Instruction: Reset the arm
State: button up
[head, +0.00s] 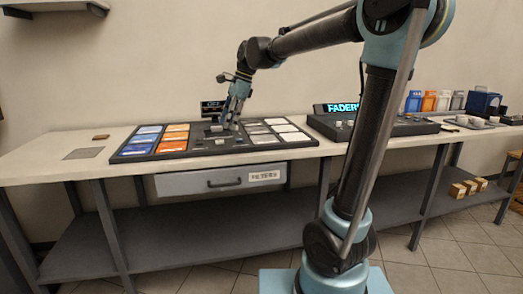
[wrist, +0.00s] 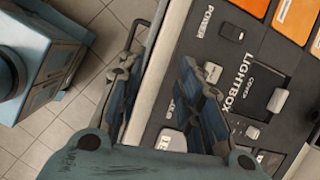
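My gripper (head: 236,119) is low over the middle of a dark lightbox console in the head view, pointing down. In the wrist view my gripper (wrist: 163,58) has its two fingers apart with nothing held between them. The lightbox console (wrist: 232,70) lies under and right of the fingers, with a POWER switch, a LIGHTBOX label and a slider. One finger overlaps the console's front edge in that view. In the head view the console (head: 206,146) has blue, orange and pale panels. Whether the fingers touch it cannot be told.
A FADERS console (head: 385,127) stands right on the bench (head: 40,154). A shut drawer (head: 222,180) hangs under the bench front. Coloured containers (head: 429,101) and cups stand at far right. Small boxes (head: 468,187) sit on the lower shelf. Open space lies above the bench.

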jog(key=s+d+f+n+t+h, duration=0.1)
jog(key=s+d+f+n, duration=0.3)
jog(key=s+d+f, duration=0.3)
jog(key=s+d+f+n+t+h, duration=0.1)
jog(key=s+d+f+n, duration=0.4)
jog(key=d, duration=0.8)
jog(key=s+d+f+n+h, duration=0.2)
jog(key=s+d+f+n, duration=0.2)
jog(key=s+d+f, duration=0.6)
notch_tip(320, 180, down, 4)
jog(key=shift+s+d+r+n+t, duration=0.25)
jog(key=shift+s+d+n+t, duration=0.15)
jog(key=shift+d, duration=0.1)
